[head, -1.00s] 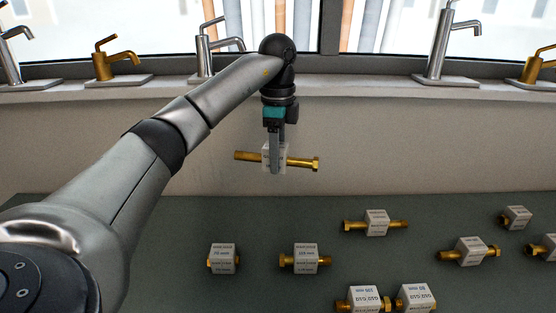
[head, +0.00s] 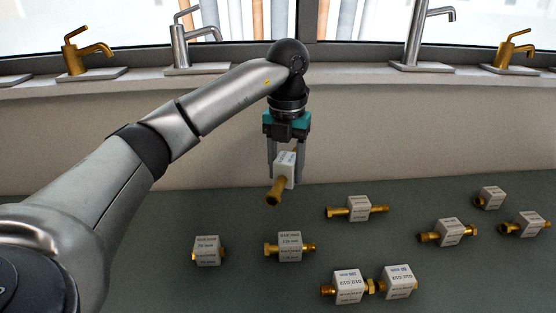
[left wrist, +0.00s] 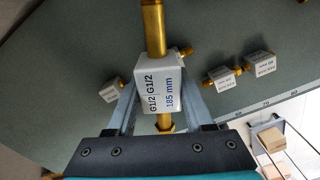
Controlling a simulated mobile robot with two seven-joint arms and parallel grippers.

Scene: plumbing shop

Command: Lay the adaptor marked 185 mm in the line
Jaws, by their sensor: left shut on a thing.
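My left gripper (head: 287,165) is shut on the adaptor marked 185 mm (head: 285,170), a white block with brass ends, and holds it above the far part of the green table (head: 130,235). In the left wrist view the label on this adaptor (left wrist: 161,88) reads G1/2, G1/2 and 185 mm, and its brass pipe runs up and down the picture between the fingers. Two adaptors stand end to end at the front, one block (head: 348,287) beside another (head: 398,282); their brass ends look close or touching. My right gripper is not in view.
Single adaptors lie on the table: at the left (head: 207,251), centre (head: 290,246), back (head: 358,208), and several at the right (head: 449,232). Taps (head: 193,42) stand on the window sill behind. The left wrist view shows a scale (left wrist: 267,105) along the table edge and a rack (left wrist: 275,140).

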